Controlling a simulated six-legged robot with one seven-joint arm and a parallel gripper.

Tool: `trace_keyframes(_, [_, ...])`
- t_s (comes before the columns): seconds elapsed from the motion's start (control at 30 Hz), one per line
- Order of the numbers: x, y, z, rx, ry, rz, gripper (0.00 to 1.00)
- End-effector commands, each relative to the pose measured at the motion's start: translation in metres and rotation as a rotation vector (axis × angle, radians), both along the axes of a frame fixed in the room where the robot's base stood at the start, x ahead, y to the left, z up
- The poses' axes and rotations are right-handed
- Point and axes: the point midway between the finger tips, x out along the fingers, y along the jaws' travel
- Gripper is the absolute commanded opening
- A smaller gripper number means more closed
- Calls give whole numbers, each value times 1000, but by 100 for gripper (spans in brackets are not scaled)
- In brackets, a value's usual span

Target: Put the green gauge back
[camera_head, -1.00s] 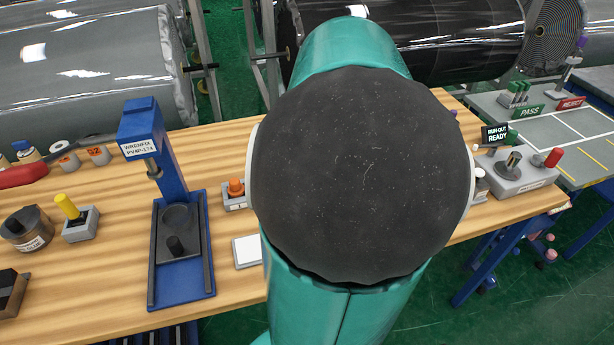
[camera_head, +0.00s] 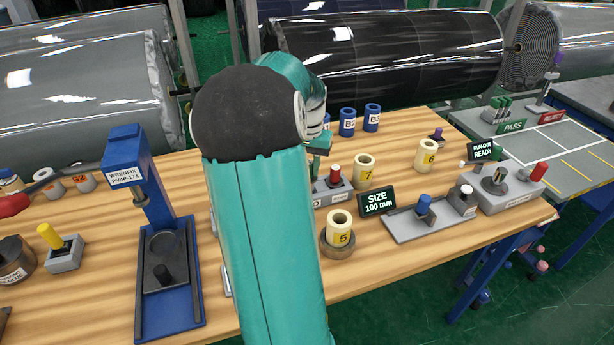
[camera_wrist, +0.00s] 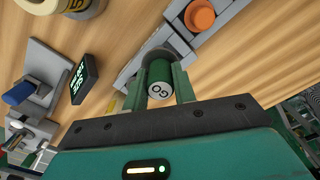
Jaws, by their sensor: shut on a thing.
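The green gauge (camera_wrist: 160,88) is a short green cylinder with a pale end marked GO in the wrist view. My gripper (camera_wrist: 160,78) is shut on it, with one finger on each side. Its far end is close to a grey block (camera_wrist: 143,68); whether it touches or enters the block, I cannot tell. An orange knob (camera_wrist: 200,16) stands farther along that grey fixture. In the head view my arm hides the gauge and most of my gripper. A grey stand with a red-topped piece (camera_head: 335,171) shows just right of my arm.
The SIZE 100 mm display (camera_head: 377,203) and core 5 (camera_head: 339,229) stand right of my arm. Cores 7 (camera_head: 364,171) and 6 (camera_head: 428,155) stand farther back. A grey fixture with a blue knob (camera_head: 424,204) is at right. A blue press (camera_head: 163,185) stands left.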

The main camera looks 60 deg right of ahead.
Motion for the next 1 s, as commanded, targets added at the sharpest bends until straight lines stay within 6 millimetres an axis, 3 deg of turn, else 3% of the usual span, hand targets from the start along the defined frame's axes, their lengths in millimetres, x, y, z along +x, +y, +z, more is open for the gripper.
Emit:
trace_keyframes(0.3, [12,-17,-27,1,0,0,0])
trace_keyframes(0.5, [11,-16,-53,1,0,0,0])
trace_keyframes(0.87, [12,-16,-57,-1,-1,0,0])
trace_keyframes(0.9, [12,-16,-57,0,-1,0,30])
trace_keyframes(1.0, [12,-16,-57,0,-1,0,48])
